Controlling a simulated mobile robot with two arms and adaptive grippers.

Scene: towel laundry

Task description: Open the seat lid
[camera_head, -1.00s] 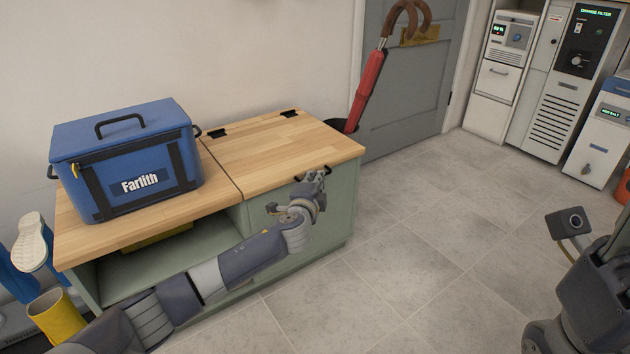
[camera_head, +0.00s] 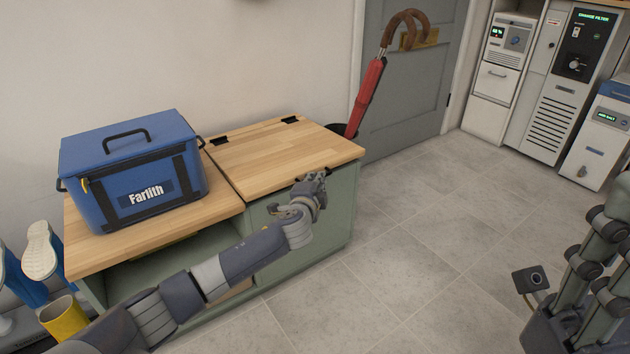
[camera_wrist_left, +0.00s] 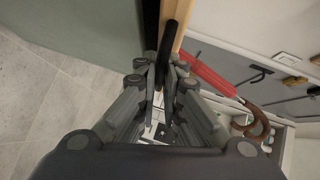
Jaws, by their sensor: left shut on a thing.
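The wooden seat lid (camera_head: 275,155) covers the right part of the green bench, with black hinges along its wall side. It lies nearly flat. In the left wrist view a dark strip shows between the lid's wooden edge (camera_wrist_left: 183,22) and the green front (camera_wrist_left: 90,25), so the lid seems slightly raised, though this is hard to judge. My left gripper (camera_head: 312,184) is at the lid's front edge, shut on the black handle (camera_wrist_left: 168,42), which lies between its fingers. My right gripper (camera_head: 600,245) is at the right edge, partly cut off; its fingertips are unclear.
A blue cooler box (camera_head: 133,180) stands on the bench's left part, beside the lid. A red umbrella (camera_head: 368,95) leans in a dark stand behind the bench's right end. The floor (camera_head: 430,230) right of the bench is clear.

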